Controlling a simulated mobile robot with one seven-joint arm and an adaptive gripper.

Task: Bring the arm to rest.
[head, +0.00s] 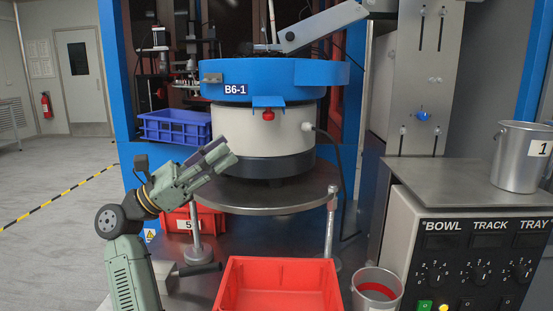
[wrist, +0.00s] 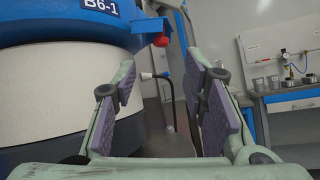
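My arm rises from the bottom left in the head view, with the wrist bent toward the right. My gripper (head: 224,158) is in front of the vibrating bowl feeder, a little above the round steel table. In the wrist view my gripper (wrist: 165,90) shows its two purple-padded fingers spread apart with nothing between them. The bowl feeder, marked B6-1 (head: 275,79), has a blue bowl over a white base. It also fills the left of the wrist view (wrist: 50,85).
The round table (head: 270,203) is under the feeder. A red bin (head: 280,270) and a metal pail (head: 375,291) stand at the front. Red bin 5 (head: 207,222) is beside my arm; a blue crate (head: 174,127) is behind. A control panel (head: 478,268) and bucket 1 (head: 520,160) are at right.

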